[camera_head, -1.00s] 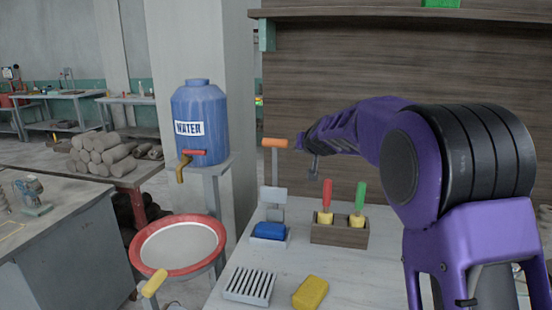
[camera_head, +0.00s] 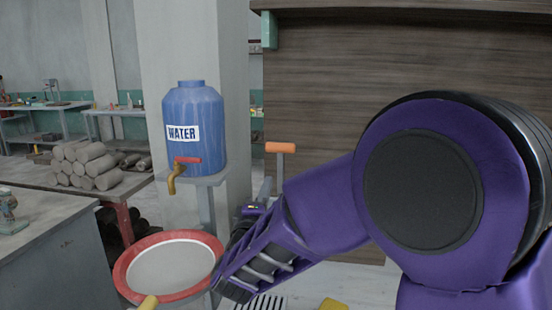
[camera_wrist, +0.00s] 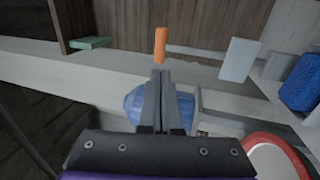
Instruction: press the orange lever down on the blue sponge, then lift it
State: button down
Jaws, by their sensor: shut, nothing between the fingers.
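The orange lever handle (camera_head: 280,147) stands up at the near side of the wooden wall panel. In the wrist view the orange handle (camera_wrist: 160,45) is just past my fingertips; I cannot tell whether they touch. Its grey bar runs right to a pale plate (camera_wrist: 240,60). The blue sponge (camera_wrist: 302,83) is at the right edge of the wrist view, apart from the plate. My arm hides it in the head view. My gripper (camera_wrist: 161,73) is shut and empty, its fingers together and pointing at the handle.
The blue water barrel (camera_head: 194,130) with its red-handled tap stands left of the lever. A red-rimmed basin (camera_head: 128,260) is below it. A slatted rack (camera_head: 262,302) and a yellow sponge (camera_head: 333,304) show at the bottom. My arm covers most of the worktop.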

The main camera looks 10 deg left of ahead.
aim_at(281, 149)
jog(key=x, duration=1.3)
jog(key=shift+w, duration=0.4)
jog(key=shift+r, duration=0.1)
jog(key=shift+w+r+p, duration=0.3)
jog(key=shift+r+p, duration=0.05)
jog(key=shift+p, duration=0.4)
jog(key=shift+w+r+g+p, duration=0.15)
jog(key=shift+w+g+p, duration=0.15)
jog(key=shift+p, duration=0.45)
jog(key=w+g+p, duration=0.1)
jog(key=p, duration=0.2)
jog(key=shift+w, duration=0.4)
jog(key=shift+d, duration=0.15)
